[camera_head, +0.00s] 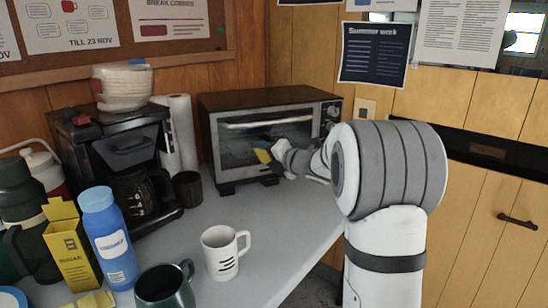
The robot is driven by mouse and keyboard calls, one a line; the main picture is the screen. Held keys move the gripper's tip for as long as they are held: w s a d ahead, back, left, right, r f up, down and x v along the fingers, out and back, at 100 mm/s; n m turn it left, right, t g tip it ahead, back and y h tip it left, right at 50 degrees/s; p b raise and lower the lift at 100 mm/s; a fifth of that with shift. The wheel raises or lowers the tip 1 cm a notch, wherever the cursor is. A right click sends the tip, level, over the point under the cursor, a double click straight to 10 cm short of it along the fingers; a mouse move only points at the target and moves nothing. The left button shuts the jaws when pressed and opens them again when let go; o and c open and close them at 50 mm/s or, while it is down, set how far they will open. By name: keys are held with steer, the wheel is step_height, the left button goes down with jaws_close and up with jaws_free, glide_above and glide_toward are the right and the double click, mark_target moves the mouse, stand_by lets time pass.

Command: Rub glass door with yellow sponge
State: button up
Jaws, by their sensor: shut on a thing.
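The toaster oven (290,98) stands at the back of the counter, with its dark glass door (235,148) facing me. My gripper (271,157) is at the right part of the door, reaching in from the right. It is shut on the yellow sponge (262,155), which shows as a small yellow patch at the glass. The sponge looks close against the door, but I cannot tell if it touches. My arm hides the lower right part of the oven, and my gripper hides part of the sponge.
A coffee maker (115,150) stands left of the oven, beside a paper towel roll (183,130) and a dark cup (187,188). A white mug (222,255), green mug (163,290), blue bottle (108,240) and sugar box (70,250) stand in front. The counter (270,220) before the oven is clear.

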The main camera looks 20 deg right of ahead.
mark_target(244, 153)
steer(key=shift+s+a+b, duration=0.15)
steer(key=shift+a+b, duration=0.35)
steer(key=shift+a, duration=0.6)
steer(key=shift+s+a+b, duration=0.15)
steer(key=shift+a+b, duration=0.3)
steer(key=shift+a, duration=0.6)
steer(key=shift+w+r+p, duration=0.1)
steer(key=shift+r+p, duration=0.35)
steer(key=shift+r, duration=0.1)
steer(key=shift+w+d+p, duration=0.65)
steer(key=shift+d+p, duration=0.65)
steer(key=shift+d, duration=4.75)
steer(key=shift+s+a+f+b, duration=0.15)
steer(key=shift+a+b, duration=0.35)
steer(key=shift+a, duration=0.75)
steer(key=shift+s+a+b, duration=0.2)
steer(key=shift+a+b, duration=0.35)
steer(key=shift+a, duration=0.65)
steer(key=shift+s+a+f+b, duration=0.15)
steer(key=shift+a+b, duration=0.35)
steer(key=shift+a, duration=0.75)
steer(key=shift+s+a+r+b, duration=0.1)
steer(key=shift+a+b, duration=0.3)
steer(key=shift+a, duration=0.75)
steer(key=shift+s+a+r+b, duration=0.1)
steer(key=shift+a+b, duration=0.3)
steer(key=shift+a, duration=0.75)
steer(key=shift+s, duration=0.1)
